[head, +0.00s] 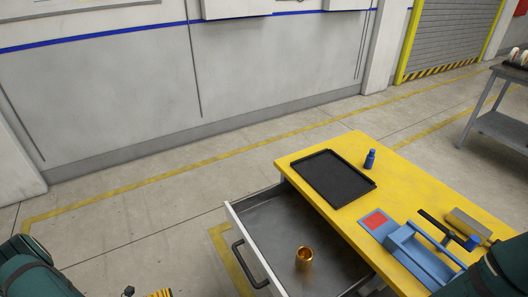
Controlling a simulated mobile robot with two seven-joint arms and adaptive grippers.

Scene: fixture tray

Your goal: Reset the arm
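Dark green parts of my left arm (35,270) fill the bottom left corner. A dark green part of my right arm (500,272) covers the bottom right corner and hides part of the table there. Whether either gripper holds anything cannot be seen.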

